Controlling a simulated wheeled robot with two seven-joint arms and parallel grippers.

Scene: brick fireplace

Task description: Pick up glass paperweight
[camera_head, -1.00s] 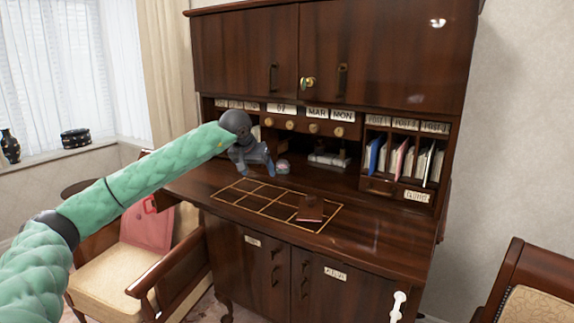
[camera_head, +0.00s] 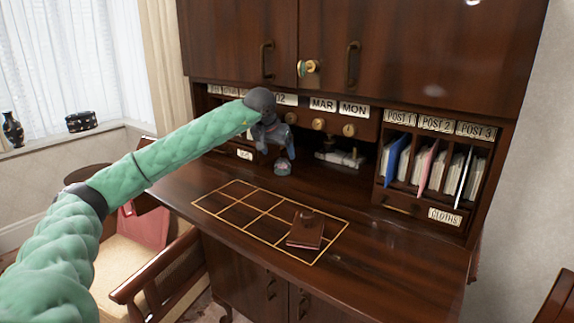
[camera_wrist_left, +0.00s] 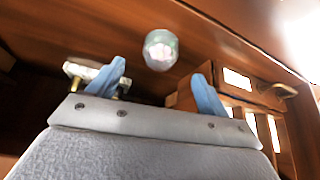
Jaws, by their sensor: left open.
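The glass paperweight (camera_head: 282,167) is a small rounded, pale, glossy thing on the wooden desk top, towards the back near the cubbyholes. It also shows in the left wrist view (camera_wrist_left: 160,50), ahead of and between the blue fingers. My left gripper (camera_head: 277,151) hangs just above and behind it in the head view, pointing down. In the left wrist view its two fingers (camera_wrist_left: 160,85) are spread apart with nothing between them. A gap shows between the fingertips and the paperweight. My right gripper is in neither view.
A brown book (camera_head: 304,234) lies on the gold-lined grid (camera_head: 225,208). A metal desk piece (camera_head: 340,157) stands right of the paperweight. Letter slots (camera_head: 410,193) rise at the right; upper cabinets (camera_head: 400,50) overhang the back. The front desk top is mostly clear.

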